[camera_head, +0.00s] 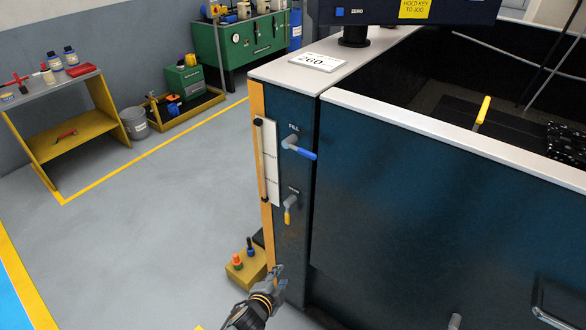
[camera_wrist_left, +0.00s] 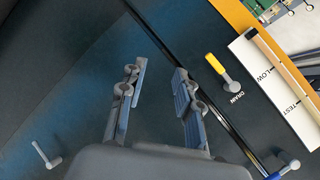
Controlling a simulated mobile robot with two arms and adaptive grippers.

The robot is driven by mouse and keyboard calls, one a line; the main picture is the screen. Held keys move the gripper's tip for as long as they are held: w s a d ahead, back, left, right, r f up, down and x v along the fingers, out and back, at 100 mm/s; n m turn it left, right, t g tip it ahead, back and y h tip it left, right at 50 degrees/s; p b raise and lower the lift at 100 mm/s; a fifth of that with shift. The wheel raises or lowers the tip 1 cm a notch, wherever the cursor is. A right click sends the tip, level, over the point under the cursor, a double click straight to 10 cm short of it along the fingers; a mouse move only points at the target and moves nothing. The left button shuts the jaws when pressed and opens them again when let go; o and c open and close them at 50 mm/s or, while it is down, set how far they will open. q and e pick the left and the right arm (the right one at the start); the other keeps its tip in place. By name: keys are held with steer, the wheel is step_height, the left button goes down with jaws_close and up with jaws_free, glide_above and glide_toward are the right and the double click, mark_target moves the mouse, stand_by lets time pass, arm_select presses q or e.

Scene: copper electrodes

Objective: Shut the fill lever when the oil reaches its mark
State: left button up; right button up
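The fill lever (camera_head: 303,153) has a blue handle that points right and slightly down on the machine's narrow dark panel. Its blue end shows at the lower right edge of the left wrist view (camera_wrist_left: 284,169). The drain lever (camera_head: 288,212) below it has a yellow handle hanging down; it also shows in the left wrist view (camera_wrist_left: 217,66). The sight gauge (camera_head: 262,160) stands beside the levers on a white scale (camera_wrist_left: 272,88) marked LOW and TEST. I cannot tell the oil level. My left gripper (camera_head: 276,276) is below the drain lever, open and empty (camera_wrist_left: 160,68). My right gripper is out of view.
A yellow box with buttons (camera_head: 246,265) stands on the floor just left of my left gripper. The machine's wide dark front (camera_head: 430,210) fills the right side. A yellow-sided bench (camera_head: 75,145) and green cabinet (camera_head: 240,45) stand farther back.

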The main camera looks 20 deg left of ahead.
arm_select(q)
steer(key=w+d+r+m+t+p, duration=0.1)
steer(key=w+r+m+t+p, duration=0.3)
steer(key=r, duration=1)
steer(key=m+t, duration=0.1)
steer(key=t, duration=0.1)
glide_toward(306, 155)
steer(key=w, duration=0.4)
steer(key=w+b, duration=0.1)
steer(key=w, duration=0.3)
steer(key=shift+w+d+f, duration=0.15)
steer(key=shift+w, duration=0.05)
steer(key=shift+w, duration=0.25)
steer(key=shift+c, duration=0.4)
jaws_close()
